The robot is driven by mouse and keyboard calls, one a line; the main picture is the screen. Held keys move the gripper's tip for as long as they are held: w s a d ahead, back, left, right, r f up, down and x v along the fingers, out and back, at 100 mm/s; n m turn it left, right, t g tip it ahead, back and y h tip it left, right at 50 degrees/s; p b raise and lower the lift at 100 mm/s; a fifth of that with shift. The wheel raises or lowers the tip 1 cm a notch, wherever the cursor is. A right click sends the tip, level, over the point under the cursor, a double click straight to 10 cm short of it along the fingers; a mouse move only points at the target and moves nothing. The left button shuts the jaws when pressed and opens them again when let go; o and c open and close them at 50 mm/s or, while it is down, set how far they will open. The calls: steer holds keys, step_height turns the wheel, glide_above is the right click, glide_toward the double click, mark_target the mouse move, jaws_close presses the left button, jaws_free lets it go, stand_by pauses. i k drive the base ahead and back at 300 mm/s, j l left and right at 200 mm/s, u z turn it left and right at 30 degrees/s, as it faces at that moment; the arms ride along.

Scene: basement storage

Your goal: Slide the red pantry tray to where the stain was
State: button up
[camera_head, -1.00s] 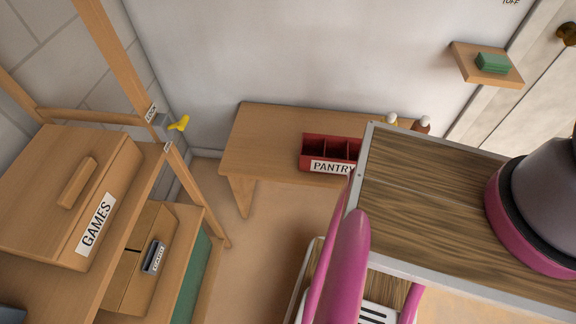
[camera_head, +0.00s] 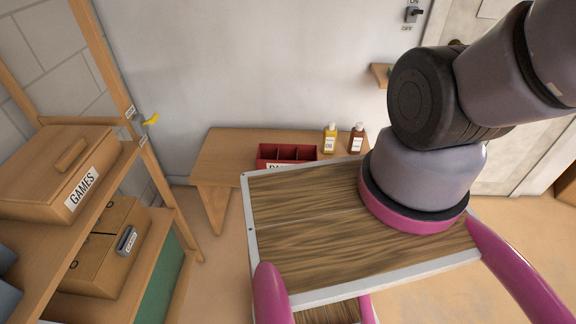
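The red pantry tray (camera_head: 272,154) sits on a low wooden bench (camera_head: 222,160) against the back wall. It has several open compartments. Its front and white label are mostly hidden behind the wood-topped part of my body that carries my arm. No stain shows on the visible part of the bench top. My arm rises at the right and leaves the picture at the upper right. My gripper is not in view.
A yellow bottle (camera_head: 330,139) and a brown bottle (camera_head: 356,139) stand on the bench right of the tray. A shelf with a GAMES box (camera_head: 48,180) stands at the left. A small wall shelf (camera_head: 381,76) is partly hidden by my arm. Floor shows between shelf and bench.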

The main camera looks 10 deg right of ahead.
mark_target(269, 156)
steer(key=i+l+z, duration=0.25)
steer(key=i+l, duration=0.5)
